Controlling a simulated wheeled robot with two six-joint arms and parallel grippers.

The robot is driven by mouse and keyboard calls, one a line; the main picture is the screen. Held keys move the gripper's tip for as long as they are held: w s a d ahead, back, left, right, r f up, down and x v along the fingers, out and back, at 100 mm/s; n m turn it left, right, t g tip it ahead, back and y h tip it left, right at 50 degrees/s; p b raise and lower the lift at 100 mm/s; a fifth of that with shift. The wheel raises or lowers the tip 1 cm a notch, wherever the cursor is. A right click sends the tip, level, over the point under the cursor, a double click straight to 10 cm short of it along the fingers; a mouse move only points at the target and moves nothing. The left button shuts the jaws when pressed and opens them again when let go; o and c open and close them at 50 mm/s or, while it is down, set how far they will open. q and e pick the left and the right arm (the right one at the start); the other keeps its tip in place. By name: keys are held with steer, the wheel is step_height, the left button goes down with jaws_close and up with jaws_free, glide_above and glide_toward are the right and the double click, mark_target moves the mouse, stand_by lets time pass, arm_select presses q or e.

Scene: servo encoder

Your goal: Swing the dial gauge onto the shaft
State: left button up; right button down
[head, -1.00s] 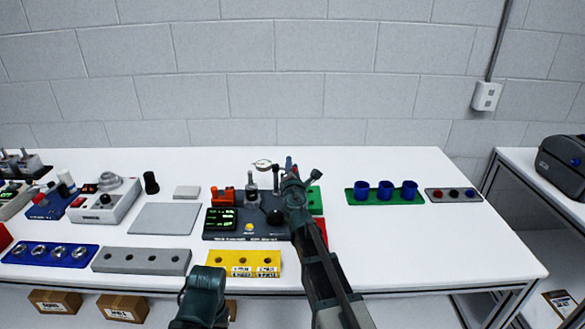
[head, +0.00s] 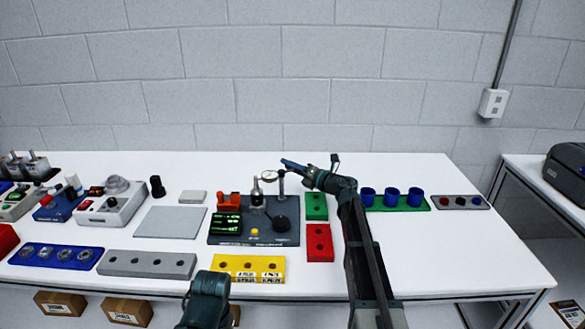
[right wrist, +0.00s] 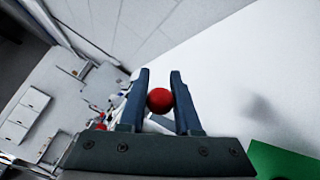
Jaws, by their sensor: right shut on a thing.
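The test station (head: 285,238) is a dark base with a green-lit display (head: 226,223), an orange-red part, a yellow button and a round black knob. The shaft (head: 257,193) stands upright on it as a silver and dark piece. My right gripper (head: 286,163) is behind the gauge, shut on a red ball knob (right wrist: 159,100).
Green (head: 316,207) and red (head: 320,244) blocks lie right of the station. A yellow block (head: 247,267) is in front. A grey plate (head: 170,222) is left. A green tray with blue cups (head: 391,197) stands right of my arm. The table's front right is clear.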

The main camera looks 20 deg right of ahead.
steer(key=shift+w+a+n+g+y, duration=0.25)
steer(key=shift+n+g+y, duration=0.35)
steer(key=shift+y, duration=0.2)
steer(key=c, duration=0.6)
jaws_free()
steer(key=shift+s, duration=0.1)
steer(key=v, duration=1.3)
steer(key=shift+d, duration=0.3)
steer(key=shift+s, duration=0.1)
steer(key=shift+f, duration=0.1)
